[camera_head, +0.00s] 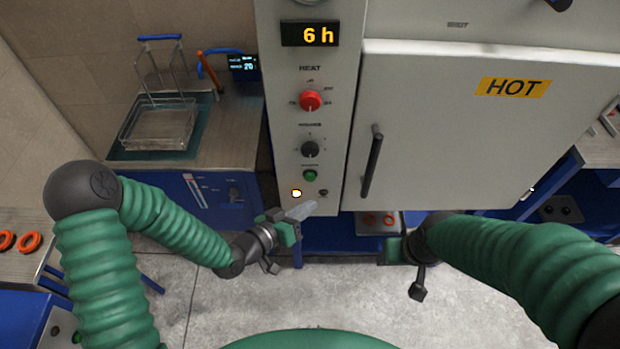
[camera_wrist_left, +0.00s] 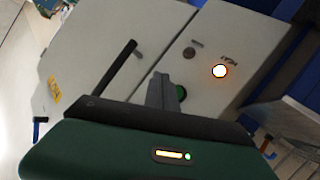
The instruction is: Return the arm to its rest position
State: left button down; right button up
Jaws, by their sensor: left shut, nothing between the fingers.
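My left gripper (camera_head: 300,210) is shut and empty. I cannot tell whether the fingers touch the panel.
The oven door (camera_head: 480,130) is closed, with a dark handle (camera_head: 372,160) and a HOT label. The display (camera_head: 310,34) reads 6 h. A wire basket (camera_head: 158,125) stands on the left bench. Orange rings (camera_head: 30,242) lie far left. The floor (camera_head: 340,290) is clear.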

pick_arm(q)
jog(key=s+a+f+g+y, duration=0.1)
jog(key=s+a+g+y, duration=0.25)
jog(key=a, duration=0.45)
jog(key=s+a+f+g+y, duration=0.1)
jog(key=s+a+g+y, duration=0.15)
jog(key=a+y, duration=0.4)
jog(key=s+a+r+n+g, duration=0.2)
jog(key=s+a+r+n, duration=0.1)
jog(key=s, duration=0.5)
jog(key=shift+s+a+r, duration=0.35)
jog(key=shift+a+r, duration=0.4)
jog(key=shift+r, duration=0.15)
